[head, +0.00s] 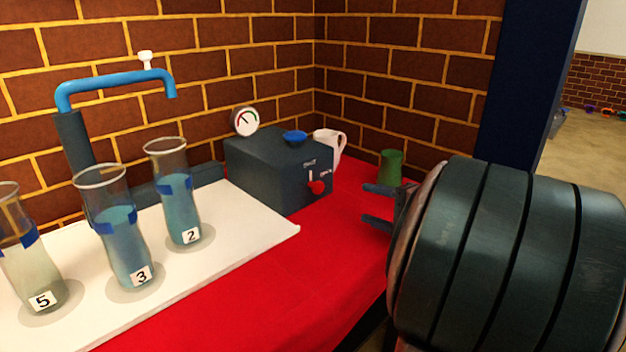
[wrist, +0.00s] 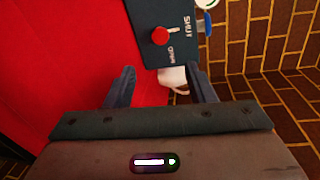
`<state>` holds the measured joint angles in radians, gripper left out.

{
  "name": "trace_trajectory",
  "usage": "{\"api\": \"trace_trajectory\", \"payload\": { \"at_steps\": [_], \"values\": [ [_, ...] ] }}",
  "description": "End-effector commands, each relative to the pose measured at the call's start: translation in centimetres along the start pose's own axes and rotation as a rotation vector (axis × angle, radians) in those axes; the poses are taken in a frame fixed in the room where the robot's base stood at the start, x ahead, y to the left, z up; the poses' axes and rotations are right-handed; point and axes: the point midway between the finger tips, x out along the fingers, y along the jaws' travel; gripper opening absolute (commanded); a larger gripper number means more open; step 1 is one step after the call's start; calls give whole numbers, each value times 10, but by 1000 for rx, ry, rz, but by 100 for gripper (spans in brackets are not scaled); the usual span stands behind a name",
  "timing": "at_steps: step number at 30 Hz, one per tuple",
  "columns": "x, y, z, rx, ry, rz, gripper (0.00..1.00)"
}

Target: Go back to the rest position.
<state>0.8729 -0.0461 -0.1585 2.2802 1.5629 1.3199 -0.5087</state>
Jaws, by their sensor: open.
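My gripper (head: 372,204) is at the right of the head view, over the red tabletop's right side, with its fingers pointing left. In the wrist view its two fingers (wrist: 163,88) are spread apart with nothing held between them. Past the fingertips in the wrist view are the red cloth and the dark box. A green cup (head: 390,167) stands just behind the fingers in the head view. My arm's large dark link covers the right part of the head view and hides the table there.
Glass vases numbered 5 (head: 35,270), 3 (head: 120,240) and 2 (head: 178,205) stand on a white mat (head: 235,240). A blue tap (head: 115,82) rises behind them. A dark box (head: 275,170) has a gauge (head: 244,121) and red knob (head: 317,187); a white pitcher (head: 333,143) stands behind it.

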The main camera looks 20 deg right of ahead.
Motion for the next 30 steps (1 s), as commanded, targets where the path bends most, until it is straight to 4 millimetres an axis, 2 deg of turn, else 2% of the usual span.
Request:
{"api": "trace_trajectory", "payload": {
  "at_steps": [5, 8, 13, 17, 21, 24, 30],
  "values": [
    [1, -2, 3, -1, -7, 7, 50],
    [6, -10, 18, -9, -45, 49, 50],
    [20, -26, 77, -57, -185, 221, 50],
    [22, -32, 126, -125, -298, 386, 50],
    [14, -40, 170, -224, -399, 554, 50],
    [4, -46, 196, -310, -458, 667, 50],
    [-22, -66, 232, -524, -546, 868, 50]
  ]
}}
